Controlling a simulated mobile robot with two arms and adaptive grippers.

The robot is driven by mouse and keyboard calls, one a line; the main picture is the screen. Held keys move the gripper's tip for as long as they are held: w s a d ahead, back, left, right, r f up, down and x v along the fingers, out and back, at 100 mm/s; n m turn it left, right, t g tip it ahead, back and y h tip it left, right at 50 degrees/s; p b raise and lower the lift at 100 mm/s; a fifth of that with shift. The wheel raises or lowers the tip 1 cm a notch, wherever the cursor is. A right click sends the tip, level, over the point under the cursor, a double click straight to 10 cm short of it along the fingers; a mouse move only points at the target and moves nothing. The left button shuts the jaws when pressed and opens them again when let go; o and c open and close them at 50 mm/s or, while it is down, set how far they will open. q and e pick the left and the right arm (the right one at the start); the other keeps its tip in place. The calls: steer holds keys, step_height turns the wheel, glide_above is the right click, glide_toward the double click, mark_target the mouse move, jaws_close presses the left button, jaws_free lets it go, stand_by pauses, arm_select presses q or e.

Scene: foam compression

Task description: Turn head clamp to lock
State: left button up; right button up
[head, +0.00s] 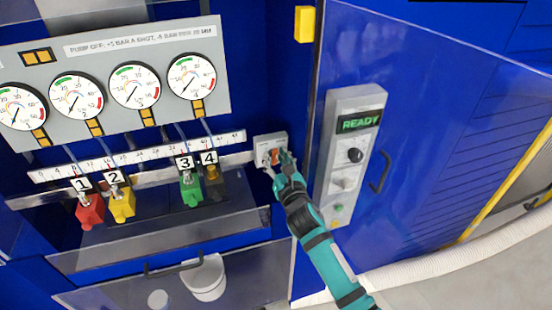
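The head clamp (264,140) is a small light grey block at the right end of the metal rail, with an orange part (274,157) showing on its face. My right gripper (279,160) is at the front of this block, its fingers around or against the orange part. The fingers are small here and partly hide it, so I cannot tell whether they are closed on it. My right arm reaches up from the bottom. My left gripper is not in view.
Numbered heads hang along the rail: red (90,211), yellow (122,205), green (191,189) and a dark one at 4. Above is a gauge panel (130,50). Right of my arm is a grey control box (341,175) reading READY, on a blue door with a handle (381,172).

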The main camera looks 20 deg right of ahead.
jaws_close()
steer(key=shift+r+n+p, duration=0.15)
steer(key=shift+n+p, duration=0.35)
steer(key=shift+n, duration=0.1)
steer(key=shift+n+p, duration=0.7)
steer(key=shift+n, duration=0.5)
steer(key=shift+f+n, duration=0.2)
steer(key=shift+n, duration=0.8)
steer(key=shift+o, duration=0.8)
jaws_free()
